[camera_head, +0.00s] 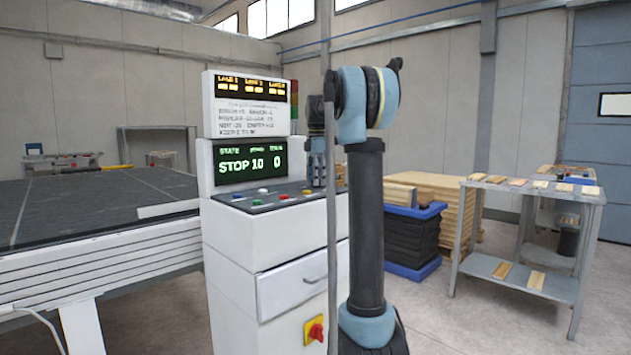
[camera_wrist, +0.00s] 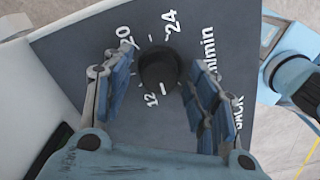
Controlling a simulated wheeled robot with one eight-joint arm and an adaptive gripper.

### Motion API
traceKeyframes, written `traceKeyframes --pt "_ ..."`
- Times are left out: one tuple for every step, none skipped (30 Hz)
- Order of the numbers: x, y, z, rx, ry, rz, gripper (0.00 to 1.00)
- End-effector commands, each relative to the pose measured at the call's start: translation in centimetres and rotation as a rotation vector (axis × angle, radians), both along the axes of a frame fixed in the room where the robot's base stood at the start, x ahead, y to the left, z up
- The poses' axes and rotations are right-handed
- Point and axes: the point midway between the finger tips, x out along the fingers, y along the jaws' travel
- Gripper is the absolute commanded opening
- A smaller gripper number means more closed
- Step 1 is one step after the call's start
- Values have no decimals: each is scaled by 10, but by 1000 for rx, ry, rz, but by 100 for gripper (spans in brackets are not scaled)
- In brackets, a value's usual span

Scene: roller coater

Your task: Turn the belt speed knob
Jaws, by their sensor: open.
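The belt speed knob (camera_wrist: 158,67) is black and round, on a dark panel (camera_wrist: 75,50) with a white scale reading 12, 20, 24 and m/min in the wrist view. My gripper (camera_wrist: 157,75) is open, with one blue-padded finger left of the knob and the other to its right. Gaps show between the fingers and the knob; its height over the panel is hard to tell. In the head view my gripper (camera_head: 318,172) points down at the right end of the console's button panel (camera_head: 236,197). The knob is not discernible there. The green display (camera_head: 250,163) reads STOP, 10 and 0.
Coloured buttons (camera_head: 263,191) sit on the panel left of my gripper. A red switch on a yellow plate (camera_head: 315,331) is on the cabinet front. A large dark-topped conveyor (camera_head: 80,210) stands left. A metal table (camera_head: 535,187) with wooden pieces stands right.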

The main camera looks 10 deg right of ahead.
Motion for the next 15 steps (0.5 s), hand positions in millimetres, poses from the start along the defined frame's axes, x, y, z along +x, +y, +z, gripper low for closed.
traceKeyframes --pt "0 0 0 0 0 0 53" --pt "0 0 0 0 0 0 53" --pt "0 0 0 0 0 0 53" --pt "0 0 1 0 0 0 53" --pt "0 0 2 0 0 -1 53" --pt "0 0 3 0 0 -1 53" --pt "0 0 5 0 0 -1 53" --pt "0 0 8 0 0 -1 53" --pt "0 0 13 0 0 -1 53" --pt "0 0 17 0 0 -1 53" --pt "0 0 21 0 0 -1 53" --pt "0 0 28 0 0 -1 53" --pt "0 0 34 0 0 0 53" --pt "0 0 39 0 0 0 53" --pt "1 0 47 0 0 0 53"
